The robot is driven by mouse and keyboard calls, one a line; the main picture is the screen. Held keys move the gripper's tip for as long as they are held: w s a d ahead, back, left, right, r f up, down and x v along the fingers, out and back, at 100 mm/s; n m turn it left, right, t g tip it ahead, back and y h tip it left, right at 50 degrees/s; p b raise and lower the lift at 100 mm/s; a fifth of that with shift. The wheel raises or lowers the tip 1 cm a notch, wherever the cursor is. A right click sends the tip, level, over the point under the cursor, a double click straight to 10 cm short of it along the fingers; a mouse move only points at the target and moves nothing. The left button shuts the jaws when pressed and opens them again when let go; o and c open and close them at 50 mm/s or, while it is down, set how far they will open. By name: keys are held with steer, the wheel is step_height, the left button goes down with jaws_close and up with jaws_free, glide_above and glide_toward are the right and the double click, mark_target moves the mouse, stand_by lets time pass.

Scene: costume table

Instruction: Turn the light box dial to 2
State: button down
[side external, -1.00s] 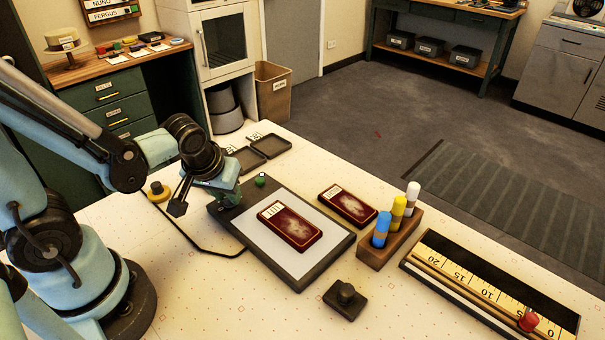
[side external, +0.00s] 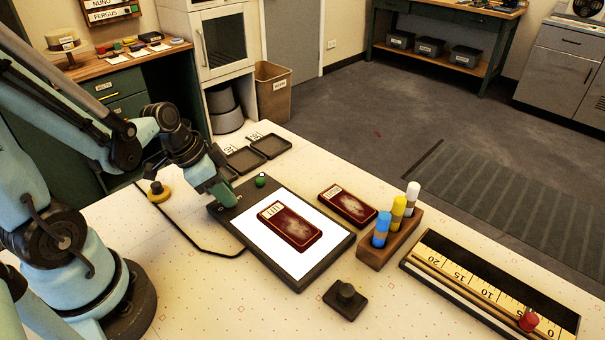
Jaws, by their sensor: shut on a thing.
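The light box (side external: 283,271) is a dark flat frame with a white panel (side external: 268,245), which glows bright. My gripper (side external: 228,198) is at the box's far left corner, pointing down and shut on the dial there. My fingers hide the dial, and its number marks cannot be read. A dark red card with a white label (side external: 290,226) lies on the lit panel.
A second red card (side external: 348,205) and a wooden holder (side external: 378,255) with blue, yellow and white-capped tubes stand right of the box. A dark block with a knob (side external: 345,298) lies in front.

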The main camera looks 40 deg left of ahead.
steer(key=m, duration=0.2)
steer(key=m+g+h, duration=0.1)
steer(key=m, duration=0.2)
steer(key=shift+w+a+m, duration=0.15)
steer(key=shift+a+m, duration=0.05)
steer(key=shift+m, duration=0.1)
steer(key=shift+w+m+g+h, duration=0.1)
steer(key=shift+m+g+h, duration=0.3)
steer(key=shift+m, duration=0.7)
steer(key=shift+m+g+h, duration=0.2)
steer(key=shift+m+g, duration=0.4)
steer(key=shift+m, duration=0.5)
steer(key=c, duration=0.9)
jaws_free()
steer(key=shift+c, duration=0.2)
steer(key=v, duration=1.2)
steer(key=shift+a, duration=0.1)
